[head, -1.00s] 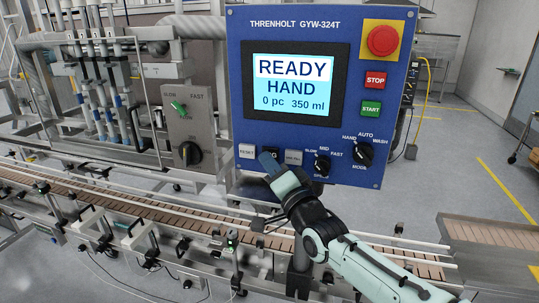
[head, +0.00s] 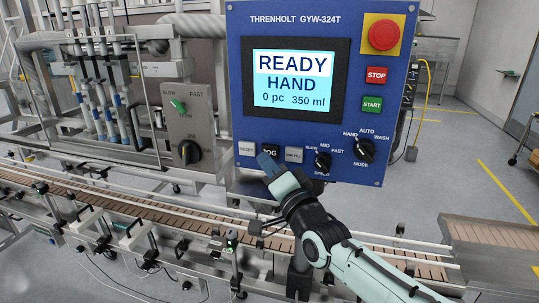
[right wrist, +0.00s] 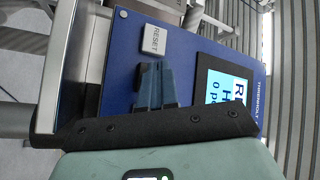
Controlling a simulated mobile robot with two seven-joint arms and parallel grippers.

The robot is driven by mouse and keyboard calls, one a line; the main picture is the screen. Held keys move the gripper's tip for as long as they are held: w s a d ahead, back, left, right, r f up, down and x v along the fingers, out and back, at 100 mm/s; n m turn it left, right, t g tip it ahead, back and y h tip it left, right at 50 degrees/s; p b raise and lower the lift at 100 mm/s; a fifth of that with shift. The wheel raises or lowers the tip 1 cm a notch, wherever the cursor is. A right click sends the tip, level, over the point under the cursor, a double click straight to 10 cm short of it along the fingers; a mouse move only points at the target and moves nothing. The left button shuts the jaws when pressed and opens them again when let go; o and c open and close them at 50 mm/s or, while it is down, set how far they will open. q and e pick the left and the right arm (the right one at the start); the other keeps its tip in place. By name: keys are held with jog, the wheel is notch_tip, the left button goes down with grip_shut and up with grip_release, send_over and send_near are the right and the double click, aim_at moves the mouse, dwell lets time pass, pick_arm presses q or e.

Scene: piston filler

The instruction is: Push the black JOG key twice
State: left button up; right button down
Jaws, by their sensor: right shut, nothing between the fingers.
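The black JOG key (head: 270,151) sits in the lower row of the blue control panel (head: 300,22), between the grey RESET key (head: 246,149) and another grey key (head: 293,155). My right gripper (head: 264,158) is shut and empty. Its fingertips are at the JOG key's lower left edge in the head view and cover part of it; I cannot tell whether they touch. My left gripper is not in view.
The screen (head: 293,80) reads READY, HAND, 0 pc, 350 ml. Red emergency button (head: 383,35), STOP (head: 376,75) and START (head: 372,104) keys are at the panel's right. Speed (head: 322,160) and mode (head: 364,151) knobs are right of the keys. A conveyor (head: 180,216) runs below.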

jog(key=shift+s+a+f+b, duration=0.1)
jog(key=shift+s+a+b, duration=0.05)
jog(key=shift+s+b, duration=0.15)
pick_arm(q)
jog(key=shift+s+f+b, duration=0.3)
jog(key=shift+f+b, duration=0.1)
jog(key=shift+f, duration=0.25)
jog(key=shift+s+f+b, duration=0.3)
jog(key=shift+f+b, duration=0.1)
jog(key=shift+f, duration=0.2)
pick_arm(e)
jog(key=s, duration=0.2)
jog(key=s+a, duration=0.1)
jog(key=s, duration=0.1)
jog(key=shift+a, duration=0.15)
